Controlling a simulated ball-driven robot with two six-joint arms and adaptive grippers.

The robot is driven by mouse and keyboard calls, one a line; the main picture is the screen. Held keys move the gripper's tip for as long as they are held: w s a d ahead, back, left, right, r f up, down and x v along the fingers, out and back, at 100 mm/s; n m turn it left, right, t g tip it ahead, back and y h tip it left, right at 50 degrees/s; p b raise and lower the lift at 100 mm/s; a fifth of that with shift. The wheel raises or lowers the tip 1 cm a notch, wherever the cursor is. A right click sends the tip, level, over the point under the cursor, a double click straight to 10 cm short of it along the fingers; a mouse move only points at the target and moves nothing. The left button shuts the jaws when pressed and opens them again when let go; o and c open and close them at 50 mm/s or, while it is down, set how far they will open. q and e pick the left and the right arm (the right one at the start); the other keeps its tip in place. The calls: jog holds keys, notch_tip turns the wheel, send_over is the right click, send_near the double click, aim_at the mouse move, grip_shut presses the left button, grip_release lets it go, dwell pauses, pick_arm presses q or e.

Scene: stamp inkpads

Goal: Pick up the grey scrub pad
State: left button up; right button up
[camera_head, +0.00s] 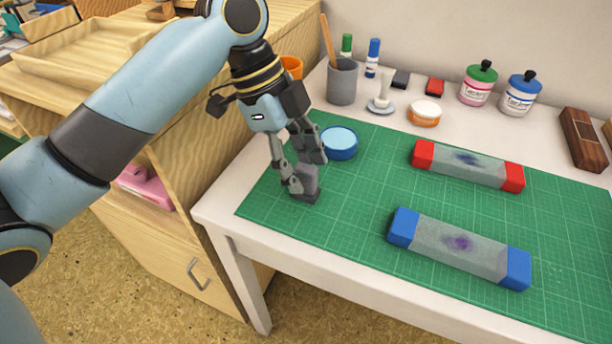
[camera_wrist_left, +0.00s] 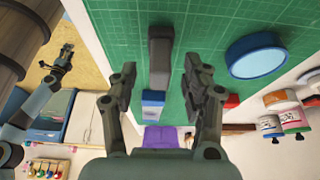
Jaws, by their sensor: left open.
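The grey scrub pad (camera_head: 309,181) is a small dark grey block on the green cutting mat (camera_head: 360,205), near its left end. It is partly hidden by my left gripper (camera_head: 302,172) in the head view. In the left wrist view the pad (camera_wrist_left: 160,55) lies between the two spread fingers, with a visible gap on each side. My left gripper (camera_wrist_left: 160,68) is open and points down over it. My right gripper (camera_wrist_left: 64,58) shows small at the upper left of the left wrist view, away from the table. Its jaws are too small to read.
A blue round dish (camera_head: 339,143) stands just behind the left gripper. A blue-ended inkpad (camera_head: 455,244) and a red-ended inkpad (camera_head: 466,165) lie to the right. A grey cup (camera_head: 342,82), bottles and small items stand behind the mat. The mat's front left is clear.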

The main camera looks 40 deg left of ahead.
pick_arm(q)
jog(key=shift+x, duration=1.1)
pick_arm(e)
jog(key=shift+w+a+f, duration=0.1)
jog(key=shift+w+f, duration=0.15)
jog(key=shift+w, duration=0.1)
pick_arm(q)
grip_shut()
pick_arm(e)
jog(key=shift+s, duration=0.2)
pick_arm(q)
jog(key=shift+r, duration=0.15)
